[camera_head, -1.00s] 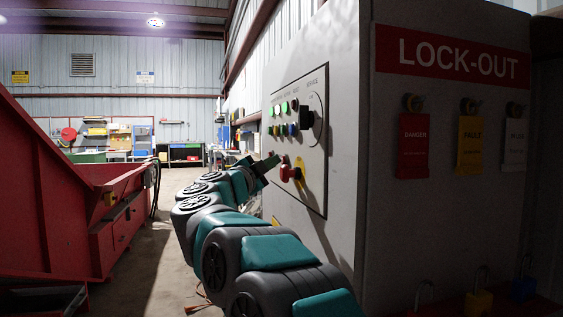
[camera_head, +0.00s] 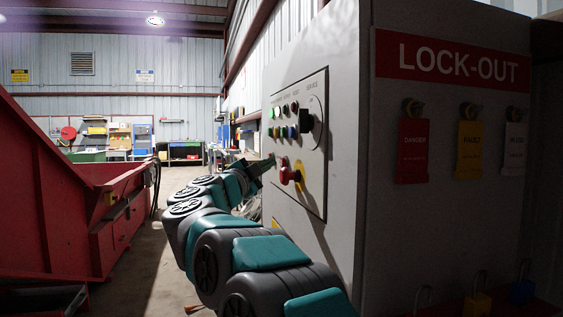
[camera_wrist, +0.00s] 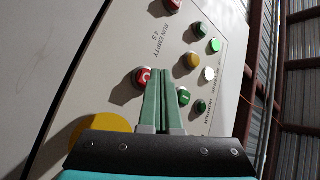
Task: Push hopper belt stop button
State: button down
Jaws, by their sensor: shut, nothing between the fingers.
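My gripper (camera_head: 270,162) is shut and empty, with its fingertips close to the grey control panel (camera_head: 313,175). In the wrist view the closed fingers (camera_wrist: 167,72) lie between a red button marked with a white ring (camera_wrist: 143,77) and a green button marked with a bar (camera_wrist: 183,97). The word HOPPER is printed near these buttons. The red button looks uncovered, and I cannot tell whether the fingertips touch it. It appears in the head view as a small red spot (camera_head: 282,161) beside the fingertips.
A red emergency-stop knob (camera_head: 289,175) on a yellow disc juts out just below my fingertips. More lamps and buttons (camera_wrist: 194,61) sit above. A black rotary switch (camera_head: 306,122) is at the panel's right. A red hopper (camera_head: 60,200) stands left, with open floor between.

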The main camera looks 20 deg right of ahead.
jog(key=shift+a, duration=0.1)
jog(key=a+p, duration=0.2)
jog(key=a, duration=0.3)
dwell(0.6)
dwell(0.4)
